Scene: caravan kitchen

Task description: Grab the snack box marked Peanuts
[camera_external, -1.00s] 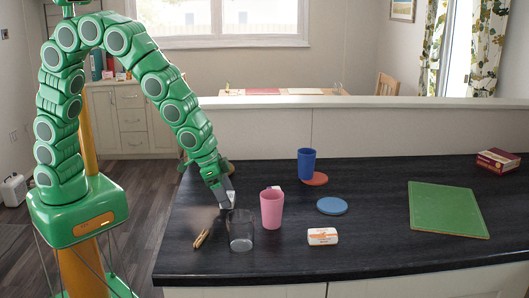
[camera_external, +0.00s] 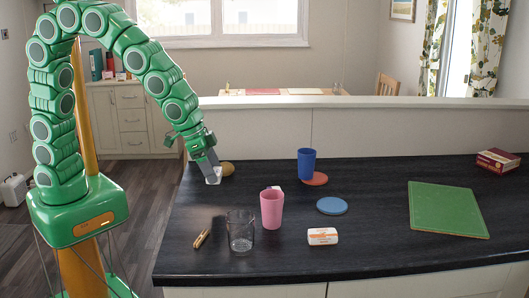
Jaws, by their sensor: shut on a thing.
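My gripper (camera_external: 211,176) is at the left back of the dark counter, shut on a small white thing (camera_external: 214,178). Its fingers cover part of the thing, and no marking on it can be read. It is too small to tell whether it touches the counter. A white box with an orange band (camera_external: 322,237) lies near the front of the counter, right of the pink cup. A dark red box (camera_external: 497,160) lies at the far right back. No Peanuts label can be read on either box.
A brown rounded object (camera_external: 227,168) is close beside my gripper. A clear glass (camera_external: 241,231), a pink cup (camera_external: 272,209) and a wooden peg-like item (camera_external: 201,238) stand or lie in front. A blue cup (camera_external: 306,163), red disc (camera_external: 316,179), blue disc (camera_external: 332,205) and green board (camera_external: 447,209) are further right.

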